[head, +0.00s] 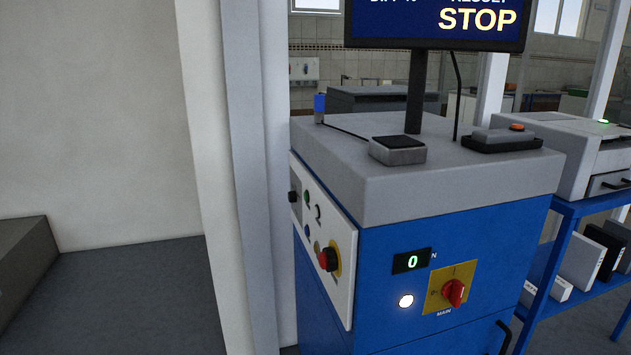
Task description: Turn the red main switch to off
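The red main switch (453,292) is a rotary knob on a yellow plate (437,301) on the blue cabinet's (390,327) front face. The word MAIN stands below the plate, and small position marks show on it, at the left and top. The knob looks tilted, but I cannot tell for sure which mark it points to. Left of it, a round white lamp (406,301) is lit, and a small display (411,261) reads 0 N. My gripper is not in view.
A white side panel (325,235) carries a red button (328,259) and smaller knobs. The grey top (430,180) bears a screen (436,22) reading STOP. A white column (235,170) stands left; a blue shelf (566,262) stands right. Floor shows at the lower left.

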